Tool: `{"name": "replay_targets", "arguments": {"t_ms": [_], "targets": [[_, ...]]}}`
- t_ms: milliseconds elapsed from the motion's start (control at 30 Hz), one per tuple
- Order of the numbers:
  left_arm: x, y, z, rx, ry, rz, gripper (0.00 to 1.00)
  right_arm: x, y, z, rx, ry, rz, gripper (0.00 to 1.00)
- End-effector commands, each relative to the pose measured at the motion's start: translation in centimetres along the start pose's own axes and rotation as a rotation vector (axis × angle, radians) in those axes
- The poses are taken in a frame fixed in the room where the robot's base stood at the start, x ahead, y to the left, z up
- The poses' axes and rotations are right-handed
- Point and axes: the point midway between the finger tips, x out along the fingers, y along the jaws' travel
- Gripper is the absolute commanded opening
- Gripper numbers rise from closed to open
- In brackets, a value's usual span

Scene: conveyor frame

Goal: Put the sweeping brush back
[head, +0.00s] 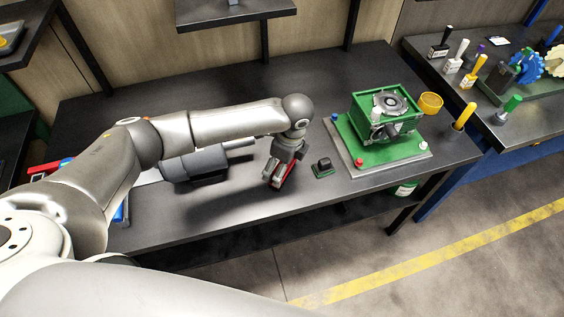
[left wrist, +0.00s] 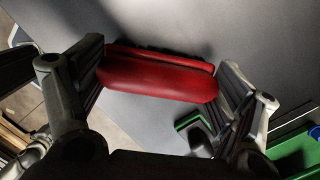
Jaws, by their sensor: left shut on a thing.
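My left gripper (head: 277,177) is shut on a red, rounded bar-shaped thing (head: 288,175), which I take to be the sweeping brush. It is low over the dark workbench (head: 235,222), near its front edge; I cannot tell whether the brush touches the bench. In the left wrist view the red brush (left wrist: 160,78) spans crosswise between the two fingers, with a dark fringe along its far edge. Its underside is hidden. My right gripper is not in view.
A small green-based black block (head: 322,167) lies just right of the gripper. Further right stands a green machine (head: 388,117) on a grey-edged plate. A dark grey cylindrical motor (head: 195,165) lies under my left arm. A second bench (head: 480,105) with several handled tools stands at right.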

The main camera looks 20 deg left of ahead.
Motion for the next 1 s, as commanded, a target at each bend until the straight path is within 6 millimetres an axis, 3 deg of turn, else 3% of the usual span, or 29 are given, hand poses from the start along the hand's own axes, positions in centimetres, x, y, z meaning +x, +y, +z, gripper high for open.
{"name": "replay_targets", "arguments": {"t_ms": [200, 233, 333, 767, 1000], "targets": [[0.3, 0.0, -0.1, -0.001, 0.001, 0.000, 0.65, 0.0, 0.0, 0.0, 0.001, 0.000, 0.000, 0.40], [0.3, 0.0, -0.1, 0.000, 0.001, 0.000, 0.90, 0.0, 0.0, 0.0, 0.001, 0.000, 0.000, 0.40], [0.2, 0.0, -0.1, -0.001, 0.001, 0.000, 1.00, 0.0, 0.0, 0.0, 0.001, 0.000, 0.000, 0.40], [-0.3, -0.1, 0.0, -0.001, 0.000, -0.002, 1.00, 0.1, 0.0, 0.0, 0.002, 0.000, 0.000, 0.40], [-4.3, -0.2, 0.0, -0.001, 0.002, -0.006, 1.00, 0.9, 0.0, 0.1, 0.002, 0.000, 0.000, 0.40]]}}
